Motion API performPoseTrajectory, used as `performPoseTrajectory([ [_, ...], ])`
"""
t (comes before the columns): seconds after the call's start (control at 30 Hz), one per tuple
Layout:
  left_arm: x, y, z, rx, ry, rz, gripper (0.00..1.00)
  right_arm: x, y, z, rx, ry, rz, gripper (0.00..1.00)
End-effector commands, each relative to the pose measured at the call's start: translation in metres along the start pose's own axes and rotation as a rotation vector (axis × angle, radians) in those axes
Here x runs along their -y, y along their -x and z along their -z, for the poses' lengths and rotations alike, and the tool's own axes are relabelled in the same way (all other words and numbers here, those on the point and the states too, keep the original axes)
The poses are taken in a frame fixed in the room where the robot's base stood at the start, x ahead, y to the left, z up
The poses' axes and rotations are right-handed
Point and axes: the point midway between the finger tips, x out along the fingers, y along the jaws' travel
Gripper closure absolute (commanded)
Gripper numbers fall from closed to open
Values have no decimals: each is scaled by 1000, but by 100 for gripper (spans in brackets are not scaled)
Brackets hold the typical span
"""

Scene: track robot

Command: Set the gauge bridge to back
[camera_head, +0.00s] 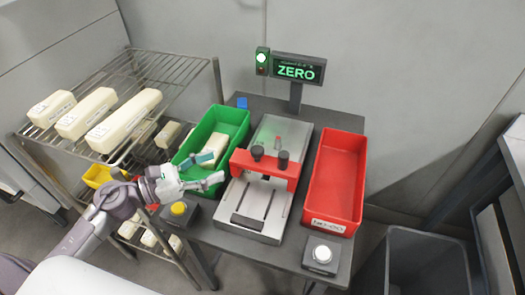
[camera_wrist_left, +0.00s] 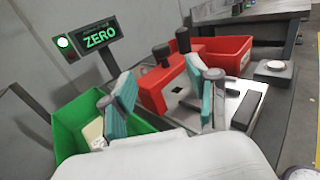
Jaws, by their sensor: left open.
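The red gauge bridge (camera_head: 265,169) spans the metal bed of the gauge (camera_head: 258,212), around the middle of its length. It has two black knobs on top. In the left wrist view the bridge (camera_wrist_left: 158,90) shows just beyond my fingers, partly covered by one of them. My left gripper (camera_head: 211,168) is open and empty, to the left of the bridge and over the right side of the green bin. Its two teal-padded fingers (camera_wrist_left: 165,100) stand apart in the left wrist view. I cannot tell whether either finger touches the bridge. My right gripper is out of view.
The green bin (camera_head: 233,117) holds a cream block (camera_head: 215,148). A red bin (camera_head: 340,168) stands right of the gauge. A display (camera_head: 297,71) reads ZERO beside a green lamp (camera_head: 262,57). A yellow button (camera_head: 179,208) and white button (camera_head: 322,254) flank the front. A rack (camera_head: 175,70) holds cream blocks.

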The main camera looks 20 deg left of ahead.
Motion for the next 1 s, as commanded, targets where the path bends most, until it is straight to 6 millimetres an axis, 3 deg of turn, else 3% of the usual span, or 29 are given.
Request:
performPoseTrajectory([
  [0.17,0,-38,-7,4,-1,1,41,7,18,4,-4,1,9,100],
  [0.5,0,-103,-4,2,0,-1,41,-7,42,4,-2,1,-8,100],
  [0.7,0,-118,-1,0,0,-1,41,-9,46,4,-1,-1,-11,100],
  [1.0,0,-121,0,-1,-1,0,41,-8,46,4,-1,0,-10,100],
])
